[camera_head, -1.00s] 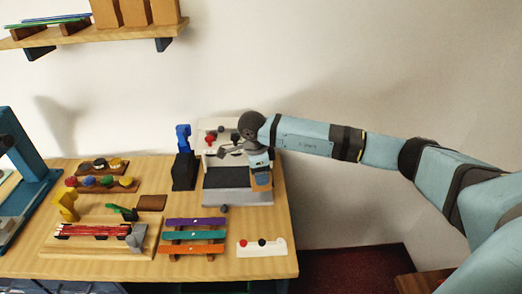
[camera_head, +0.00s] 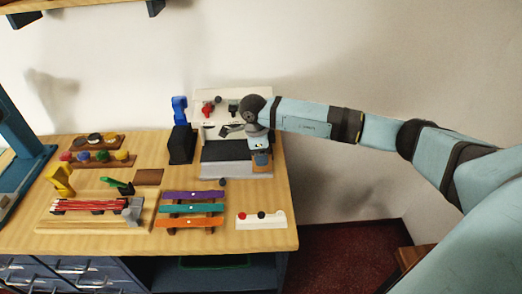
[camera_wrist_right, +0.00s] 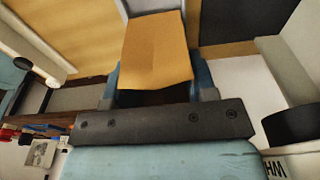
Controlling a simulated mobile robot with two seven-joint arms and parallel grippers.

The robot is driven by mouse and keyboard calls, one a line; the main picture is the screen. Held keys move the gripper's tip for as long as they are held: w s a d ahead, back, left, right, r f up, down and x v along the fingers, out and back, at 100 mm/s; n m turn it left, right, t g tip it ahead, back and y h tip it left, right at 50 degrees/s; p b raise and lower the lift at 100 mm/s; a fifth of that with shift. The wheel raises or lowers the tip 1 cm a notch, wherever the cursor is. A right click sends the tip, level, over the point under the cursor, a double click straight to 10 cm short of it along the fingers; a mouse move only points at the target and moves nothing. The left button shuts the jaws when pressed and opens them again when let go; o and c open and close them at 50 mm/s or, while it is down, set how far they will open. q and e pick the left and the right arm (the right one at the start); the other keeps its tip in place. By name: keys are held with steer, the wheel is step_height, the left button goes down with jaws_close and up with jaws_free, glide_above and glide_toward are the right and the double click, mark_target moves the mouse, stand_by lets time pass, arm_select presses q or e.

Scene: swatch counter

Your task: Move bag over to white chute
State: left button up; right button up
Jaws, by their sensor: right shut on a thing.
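My right gripper (camera_head: 260,158) is shut on a tan-orange bag (camera_wrist_right: 157,50), which sits between its blue fingers in the right wrist view. In the head view the gripper is at the right side of a pale grey machine (camera_head: 224,170) with a black top. Whether the bag touches the machine, I cannot tell. A white part (camera_wrist_right: 284,165) with the letters "WH" partly showing is at the lower right of the wrist view. It may be the white chute, but I cannot tell. My left gripper is not in view.
Coloured bars (camera_head: 193,208) and a white block with buttons (camera_head: 261,219) lie in front. The table's right edge is close.

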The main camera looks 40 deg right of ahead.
stand_by(0.8)
steer(key=shift+f+b, duration=0.55)
steer(key=shift+f, duration=0.1)
stand_by(1.0)
steer(key=o, duration=1)
steer(key=shift+o, duration=0.2)
step_height(320, 180, up, 14)
steer(key=w+a, duration=0.1)
steer(key=shift+a+b, duration=0.25)
steer(key=shift+b, duration=0.15)
steer(key=shift+f, duration=0.15)
